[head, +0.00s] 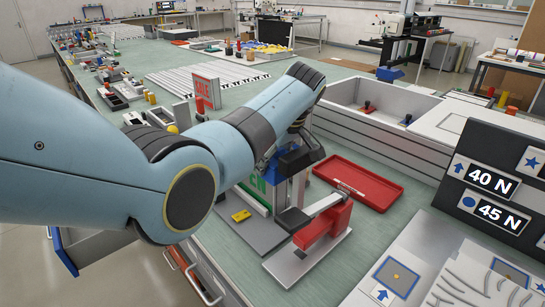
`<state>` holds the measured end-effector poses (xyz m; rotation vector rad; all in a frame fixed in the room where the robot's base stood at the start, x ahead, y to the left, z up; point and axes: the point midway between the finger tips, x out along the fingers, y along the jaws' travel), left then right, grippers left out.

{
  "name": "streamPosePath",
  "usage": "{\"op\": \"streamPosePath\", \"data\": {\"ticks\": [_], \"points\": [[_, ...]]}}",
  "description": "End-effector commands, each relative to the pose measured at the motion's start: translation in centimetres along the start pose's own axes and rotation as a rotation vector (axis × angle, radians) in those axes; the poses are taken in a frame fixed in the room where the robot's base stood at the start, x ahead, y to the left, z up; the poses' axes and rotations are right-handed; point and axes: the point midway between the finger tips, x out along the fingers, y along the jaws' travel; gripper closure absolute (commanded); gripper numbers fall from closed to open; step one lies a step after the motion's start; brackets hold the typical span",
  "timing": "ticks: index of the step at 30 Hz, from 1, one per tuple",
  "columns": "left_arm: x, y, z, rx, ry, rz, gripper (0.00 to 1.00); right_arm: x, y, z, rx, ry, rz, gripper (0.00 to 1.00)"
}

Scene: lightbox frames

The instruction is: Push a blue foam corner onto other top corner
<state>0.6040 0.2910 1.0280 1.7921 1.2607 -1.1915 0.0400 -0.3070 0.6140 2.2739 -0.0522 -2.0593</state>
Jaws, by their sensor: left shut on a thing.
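A lightbox frame stands upright on the bench, with part of a green-lettered face (258,183) showing behind my left arm. A blue foam corner (291,161) is at the top of this frame, just under my left gripper (299,147). The gripper is shut on the blue piece, and its fingers are small and dark here. My forearm covers the left part of the frame, so its other top corner is hidden. I cannot tell how fully the foam is seated. My right gripper is out of view.
A red-and-grey clamp-like device (322,228) stands close in front of the frame. A red tray (358,184) lies to the right, before a white bin (385,105). A yellow block (241,215) lies at the frame's foot. A dark force sign (495,185) stands at right.

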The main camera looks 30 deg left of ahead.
Motion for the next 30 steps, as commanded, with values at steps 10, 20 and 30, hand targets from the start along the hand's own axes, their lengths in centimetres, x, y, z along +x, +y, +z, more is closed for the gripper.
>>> {"op": "streamPosePath", "data": {"ticks": [10,20,30], "points": [[0.1,0.0,0.0,0.0,0.0,0.0,0.0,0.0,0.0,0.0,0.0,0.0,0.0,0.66],[-1.1,0.1,0.0,0.0,0.001,0.002,0.0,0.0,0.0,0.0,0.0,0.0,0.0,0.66],[-8.4,0.1,0.1,-0.001,-0.001,0.003,0.0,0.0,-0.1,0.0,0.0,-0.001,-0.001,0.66]]}}
